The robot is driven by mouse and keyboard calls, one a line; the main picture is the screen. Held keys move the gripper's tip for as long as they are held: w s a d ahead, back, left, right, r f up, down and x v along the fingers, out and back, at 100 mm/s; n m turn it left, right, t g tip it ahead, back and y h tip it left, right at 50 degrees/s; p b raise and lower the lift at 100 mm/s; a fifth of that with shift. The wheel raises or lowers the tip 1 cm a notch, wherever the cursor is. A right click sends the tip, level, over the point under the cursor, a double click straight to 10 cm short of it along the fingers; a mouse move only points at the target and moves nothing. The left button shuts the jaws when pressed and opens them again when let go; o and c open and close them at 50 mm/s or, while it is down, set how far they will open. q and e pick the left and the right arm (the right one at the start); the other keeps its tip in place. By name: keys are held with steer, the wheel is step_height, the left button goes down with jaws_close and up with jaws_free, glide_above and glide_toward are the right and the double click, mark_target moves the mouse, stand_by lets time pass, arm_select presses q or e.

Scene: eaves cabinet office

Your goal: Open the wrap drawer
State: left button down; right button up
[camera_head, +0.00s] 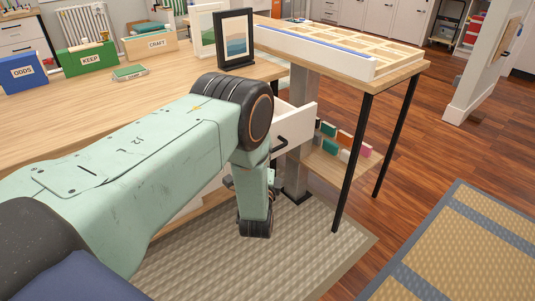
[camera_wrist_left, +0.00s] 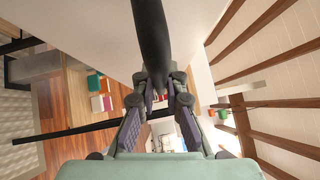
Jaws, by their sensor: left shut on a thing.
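The wrap drawer seems to be the white drawer front (camera_head: 298,124) at the desk's edge in the head view, partly behind my left arm. It appears to stand out from the desk, but my arm hides how far. Its dark bar handle (camera_head: 279,146) shows just right of my wrist. In the left wrist view, the dark handle (camera_wrist_left: 149,35) runs down between the fingers of my left gripper (camera_wrist_left: 158,88), which is shut on it. The pale surface beside it there looks like the drawer front. My left fingers are mostly hidden in the head view. My right gripper is in neither view.
The desk (camera_head: 60,125) carries bins marked ODDS (camera_head: 24,72), KEEP (camera_head: 88,59) and CRAFT (camera_head: 150,43), plus picture frames (camera_head: 236,38). A black-legged table (camera_head: 400,72) stands close on the right, with small coloured items on its lower shelf (camera_head: 330,165). Grey rug lies below.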

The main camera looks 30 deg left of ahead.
arm_select(q)
steer(key=shift+a, duration=0.15)
steer(key=c, duration=1.4)
jaws_free()
steer(key=shift+s, duration=0.1)
steer(key=v, duration=1.2)
steer(key=shift+f, duration=0.1)
